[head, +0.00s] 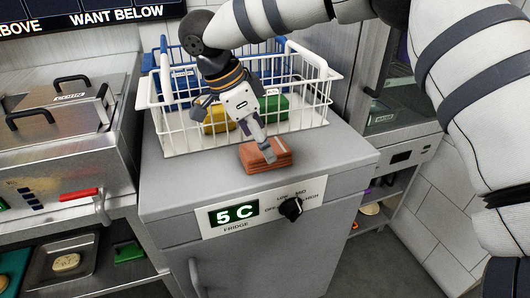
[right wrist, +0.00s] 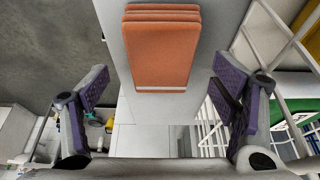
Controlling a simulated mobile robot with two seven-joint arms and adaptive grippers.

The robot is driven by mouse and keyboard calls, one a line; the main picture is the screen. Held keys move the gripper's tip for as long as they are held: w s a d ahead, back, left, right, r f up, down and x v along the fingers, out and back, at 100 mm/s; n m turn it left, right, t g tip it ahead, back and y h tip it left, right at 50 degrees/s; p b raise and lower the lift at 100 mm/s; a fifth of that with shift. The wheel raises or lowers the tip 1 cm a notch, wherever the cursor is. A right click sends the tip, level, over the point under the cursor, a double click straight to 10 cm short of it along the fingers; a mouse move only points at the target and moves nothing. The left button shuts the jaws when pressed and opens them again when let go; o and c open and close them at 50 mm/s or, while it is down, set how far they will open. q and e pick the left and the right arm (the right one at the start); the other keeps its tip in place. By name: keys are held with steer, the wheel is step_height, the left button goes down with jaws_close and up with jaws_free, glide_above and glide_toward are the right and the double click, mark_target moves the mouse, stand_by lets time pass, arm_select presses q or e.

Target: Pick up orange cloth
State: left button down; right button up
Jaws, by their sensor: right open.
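The orange cloth (head: 284,159) is a folded, layered block lying on the grey fridge top (head: 340,150), in front of the white wire basket. In the right wrist view the orange cloth (right wrist: 161,50) shows at the top centre, ahead of the space between the two fingers. My right gripper (head: 234,131) is open and empty, with its fingers spread wide. In the head view one finger overlaps part of the cloth; I cannot tell whether it touches. The right gripper (right wrist: 160,108) also shows in its wrist view, with purple-lined pads apart. My left gripper is not in view.
The white wire basket (head: 170,142) stands behind the cloth, holding a yellow item (head: 217,127) and a green item (head: 276,107). A blue basket (head: 190,27) is behind it. The fridge top is clear right of the cloth. A steel appliance (head: 60,150) stands left.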

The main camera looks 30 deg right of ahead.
steer(key=x, duration=0.3)
steer(key=shift+r, duration=0.1)
steer(key=shift+d, duration=0.1)
steer(key=shift+w+f, duration=0.1)
steer(key=shift+f, duration=0.3)
steer(key=shift+f, duration=0.1)
steer(key=c, duration=1.2)
